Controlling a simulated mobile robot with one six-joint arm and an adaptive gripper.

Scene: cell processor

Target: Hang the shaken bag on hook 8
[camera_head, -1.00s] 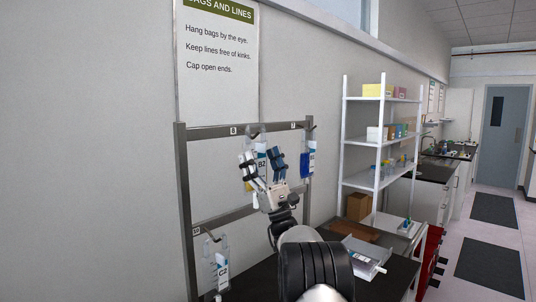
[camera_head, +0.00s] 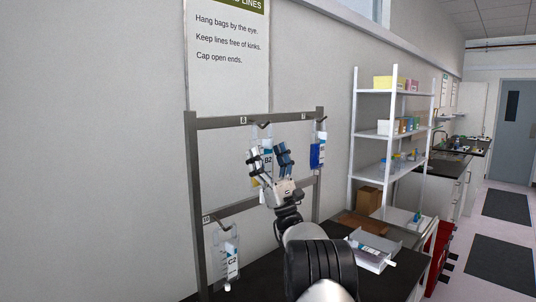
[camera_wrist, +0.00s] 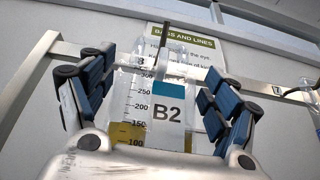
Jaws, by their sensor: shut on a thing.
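My gripper (camera_head: 268,154) is shut on the clear bag labelled B2 (camera_head: 267,146), holding it upright at the upper rail of the rack. In the wrist view, bag B2 (camera_wrist: 165,112) sits between the blue finger pads, with yellow fluid low in it. Hook 8 (camera_head: 262,124) sticks out just above the bag, beside its number plate (camera_head: 243,119). I cannot tell whether the bag's eye is around the hook or only in front of it.
A blue-labelled bag (camera_head: 318,153) hangs at hook 7 (camera_head: 322,120). Bag C2 (camera_head: 232,265) hangs at the lower left hook. A tray (camera_head: 370,256) lies on the dark bench. White shelves (camera_head: 384,133) stand to the right.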

